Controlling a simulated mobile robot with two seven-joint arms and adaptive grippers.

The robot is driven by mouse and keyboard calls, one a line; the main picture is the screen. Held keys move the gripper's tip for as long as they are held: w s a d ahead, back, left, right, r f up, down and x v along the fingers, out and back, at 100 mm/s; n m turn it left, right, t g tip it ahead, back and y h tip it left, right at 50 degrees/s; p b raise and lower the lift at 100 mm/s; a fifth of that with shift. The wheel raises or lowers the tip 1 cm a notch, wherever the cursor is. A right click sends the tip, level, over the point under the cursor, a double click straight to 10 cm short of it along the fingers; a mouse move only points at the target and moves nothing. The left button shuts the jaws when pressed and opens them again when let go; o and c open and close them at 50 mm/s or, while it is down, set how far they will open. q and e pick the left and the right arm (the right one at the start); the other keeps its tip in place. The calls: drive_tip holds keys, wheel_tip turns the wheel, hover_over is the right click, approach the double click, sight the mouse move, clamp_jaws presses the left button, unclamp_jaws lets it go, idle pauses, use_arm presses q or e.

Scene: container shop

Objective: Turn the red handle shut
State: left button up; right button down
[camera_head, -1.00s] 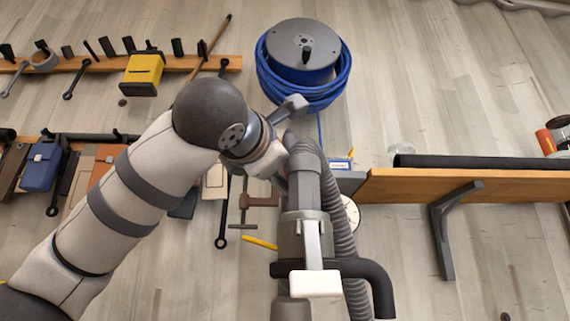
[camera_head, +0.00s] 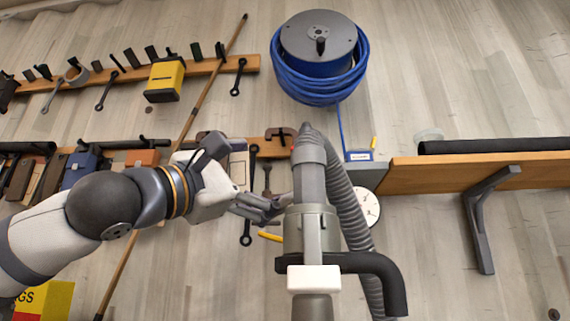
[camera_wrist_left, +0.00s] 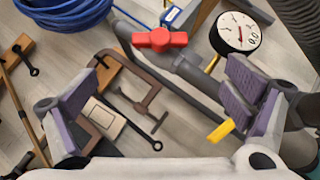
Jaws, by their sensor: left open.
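The red handle (camera_wrist_left: 160,39) shows in the left wrist view, set crosswise on a grey pipe (camera_wrist_left: 188,72) at the top middle. In the head view I cannot see it. My left gripper (camera_wrist_left: 160,95) is open and empty, with its purple-padded fingers wide apart. The handle lies ahead of the fingers, between their lines and apart from both. In the head view the left gripper (camera_head: 264,208) reaches right, to the left edge of the upright grey hose assembly (camera_head: 310,225). My right gripper is not in view.
A white gauge (camera_wrist_left: 238,32) stands right of the handle. A blue hose reel (camera_head: 320,85) hangs above. A brown clamp (camera_wrist_left: 140,92) and wall tools are close to the left finger. A wooden shelf (camera_head: 450,172) juts out at right.

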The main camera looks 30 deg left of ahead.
use_arm(q)
drive_tip(key=x, duration=1.1)
drive_tip(key=shift+w+r, duration=0.1)
drive_tip(key=shift+w, duration=0.05)
drive_tip(key=shift+c, duration=0.6)
drive_tip(key=c, duration=1)
